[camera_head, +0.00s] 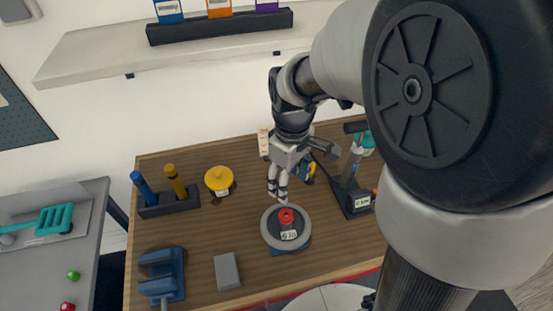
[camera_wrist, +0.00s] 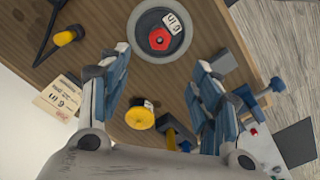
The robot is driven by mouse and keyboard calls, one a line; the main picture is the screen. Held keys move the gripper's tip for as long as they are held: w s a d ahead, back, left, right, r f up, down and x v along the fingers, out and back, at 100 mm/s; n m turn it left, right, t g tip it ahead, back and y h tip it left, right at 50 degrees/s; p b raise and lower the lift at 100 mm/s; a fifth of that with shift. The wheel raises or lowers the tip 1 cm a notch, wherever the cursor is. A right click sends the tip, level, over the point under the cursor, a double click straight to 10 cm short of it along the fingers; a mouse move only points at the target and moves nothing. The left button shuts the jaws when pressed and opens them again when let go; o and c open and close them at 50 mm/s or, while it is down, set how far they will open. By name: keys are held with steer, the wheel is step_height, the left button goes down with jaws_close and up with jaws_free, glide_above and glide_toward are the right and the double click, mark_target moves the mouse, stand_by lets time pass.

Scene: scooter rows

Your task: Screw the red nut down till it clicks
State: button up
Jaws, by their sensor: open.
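The red nut (camera_head: 286,216) sits at the middle of a round grey disc (camera_head: 270,236) on the wooden bench. A white label lies on the disc beside the nut. In the wrist view the red nut (camera_wrist: 159,39) shows on the disc (camera_wrist: 150,55), just beyond the line between my fingertips. My gripper (camera_head: 277,194) points down near the disc's far edge, and its height above the nut is hard to tell. In the wrist view my gripper (camera_wrist: 160,58) is open and empty, with one blue-grey finger on each side. Nothing hides the nut.
A yellow knob (camera_head: 219,179) and a holder with blue and yellow handles (camera_head: 168,195) stand left of the disc. A grey block (camera_head: 227,271) and a blue vise (camera_head: 163,276) are in front. A black stand (camera_head: 352,195) is close on the right. A shelf (camera_head: 90,55) hangs behind.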

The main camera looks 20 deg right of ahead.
mark_target(287, 216)
step_height(287, 216, down, 16)
steer(key=b, duration=0.4)
steer(key=shift+c, duration=0.5)
steer(key=c, duration=1.1)
steer(key=shift+o, duration=0.2)
steer(key=shift+m, duration=0.5)
steer(key=o, duration=1.1)
